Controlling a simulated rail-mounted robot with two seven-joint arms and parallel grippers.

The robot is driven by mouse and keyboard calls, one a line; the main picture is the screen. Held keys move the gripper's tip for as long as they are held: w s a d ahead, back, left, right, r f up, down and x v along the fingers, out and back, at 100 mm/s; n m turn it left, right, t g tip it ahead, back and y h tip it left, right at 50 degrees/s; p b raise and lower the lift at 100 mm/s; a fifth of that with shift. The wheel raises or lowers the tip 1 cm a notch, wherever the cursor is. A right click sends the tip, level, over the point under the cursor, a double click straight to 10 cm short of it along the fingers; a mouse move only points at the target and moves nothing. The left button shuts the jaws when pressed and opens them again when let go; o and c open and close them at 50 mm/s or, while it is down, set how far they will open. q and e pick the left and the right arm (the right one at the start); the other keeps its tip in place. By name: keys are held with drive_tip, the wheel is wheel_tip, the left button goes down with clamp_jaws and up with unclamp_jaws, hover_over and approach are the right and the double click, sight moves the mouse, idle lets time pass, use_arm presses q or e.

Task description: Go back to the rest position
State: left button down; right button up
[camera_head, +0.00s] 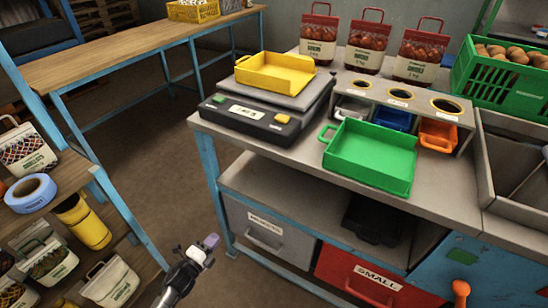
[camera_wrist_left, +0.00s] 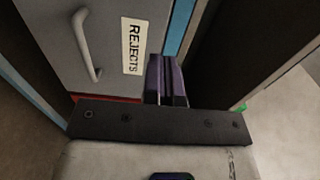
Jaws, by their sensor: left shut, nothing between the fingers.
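My left gripper (camera_head: 203,246) shows low in the head view, in front of the workbench's left end. Its fingers are together with nothing between them. In the left wrist view the shut purple-grey fingers (camera_wrist_left: 166,80) are in front of the grey REJECTS drawer (camera_wrist_left: 85,45). The same drawer (camera_head: 268,237) shows in the head view, to the right of the gripper. I cannot tell whether the fingers touch it. My right gripper is not in view.
The workbench (camera_head: 230,140) holds a scale (camera_head: 250,115) with a yellow tray (camera_head: 275,72), a green tray (camera_head: 370,155), several sacks (camera_head: 367,50) and a green crate (camera_head: 500,75). A red SMALL drawer (camera_head: 355,275) is below. A shelf (camera_head: 75,172) with sacks stands left. Floor between is clear.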

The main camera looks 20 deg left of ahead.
use_arm(q)
drive_tip(key=shift+w, duration=0.2)
drive_tip(key=a+f+n+g+y, duration=0.4)
drive_tip(key=a+n+y, duration=0.15)
drive_tip(key=n, duration=0.25)
drive_tip(key=s+d+r+n+g+h+p, duration=0.1)
drive_tip(key=s+d+r+n+g+p, duration=0.4)
drive_tip(key=s+d+r, duration=0.6)
drive_tip(key=s+d+r+n+g+h+p, duration=0.1)
drive_tip(key=s+d+r+n+g+p, duration=0.2)
drive_tip(key=s+d+r+n+p, duration=0.8)
drive_tip(key=s+a+r+m+g+p, duration=0.2)
drive_tip(key=s+r+m+p, duration=0.45)
drive_tip(key=s+r, duration=0.35)
wheel_tip(320, 180, up, 36)
drive_tip(key=p, duration=3.6)
drive_tip(key=shift+f+h+p, duration=0.15)
drive_tip(key=shift+h+p, duration=0.25)
drive_tip(key=shift+h, duration=0.05)
